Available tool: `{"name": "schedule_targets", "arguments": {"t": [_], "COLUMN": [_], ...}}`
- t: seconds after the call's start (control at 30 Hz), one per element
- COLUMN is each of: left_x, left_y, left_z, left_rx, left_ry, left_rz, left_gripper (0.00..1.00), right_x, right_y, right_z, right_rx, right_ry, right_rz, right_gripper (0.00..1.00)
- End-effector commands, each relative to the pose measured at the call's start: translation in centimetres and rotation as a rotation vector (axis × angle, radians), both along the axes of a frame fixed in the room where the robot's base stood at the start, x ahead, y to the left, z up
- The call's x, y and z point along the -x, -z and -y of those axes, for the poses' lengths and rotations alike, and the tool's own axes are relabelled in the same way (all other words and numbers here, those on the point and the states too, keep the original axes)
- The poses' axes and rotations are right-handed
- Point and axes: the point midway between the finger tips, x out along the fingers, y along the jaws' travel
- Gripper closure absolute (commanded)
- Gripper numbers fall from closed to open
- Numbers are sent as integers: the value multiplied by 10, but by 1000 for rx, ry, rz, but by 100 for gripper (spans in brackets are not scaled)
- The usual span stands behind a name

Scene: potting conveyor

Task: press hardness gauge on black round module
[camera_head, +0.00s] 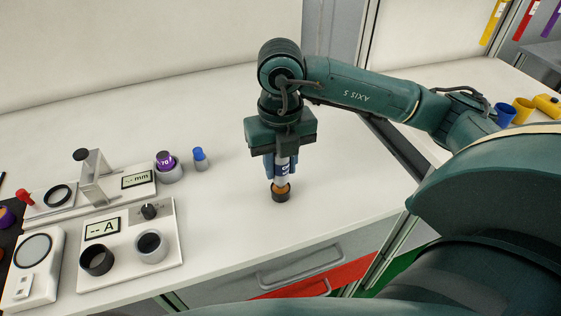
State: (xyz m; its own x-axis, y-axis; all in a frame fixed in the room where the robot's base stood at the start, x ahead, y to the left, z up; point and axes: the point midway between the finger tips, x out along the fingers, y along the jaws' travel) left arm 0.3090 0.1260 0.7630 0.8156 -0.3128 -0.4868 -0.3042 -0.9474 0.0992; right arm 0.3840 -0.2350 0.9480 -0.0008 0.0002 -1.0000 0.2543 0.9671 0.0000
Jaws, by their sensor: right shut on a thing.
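My right gripper (282,163) points down over the table and is shut on a white cylinder (282,170) with dark blue marking, which looks like the hardness gauge. Directly beneath it a small black round module (281,197) with an amber-brown top stands on the white table. The held cylinder's lower end is at the module's top; I cannot tell whether they touch. My left gripper is not in view.
At left lie a white board (122,226) with an "A" display and round holders, a "mm" gauge stand (93,180), a purple-topped piece (165,160) and a blue-capped bottle (199,157). Blue and yellow cups (523,110) stand far right. The table around the module is clear.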

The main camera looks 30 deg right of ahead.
Motion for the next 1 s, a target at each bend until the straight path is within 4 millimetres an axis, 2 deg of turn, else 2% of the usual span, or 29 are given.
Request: {"name": "schedule_targets", "arguments": {"t": [1.0], "left_x": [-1], "left_y": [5], "left_z": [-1], "left_rx": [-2], "left_ry": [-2], "left_rz": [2], "left_gripper": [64], "right_x": [0], "right_y": [5], "right_z": [0], "right_rx": [0], "right_ry": [0], "right_rz": [1], "right_gripper": [99]}}
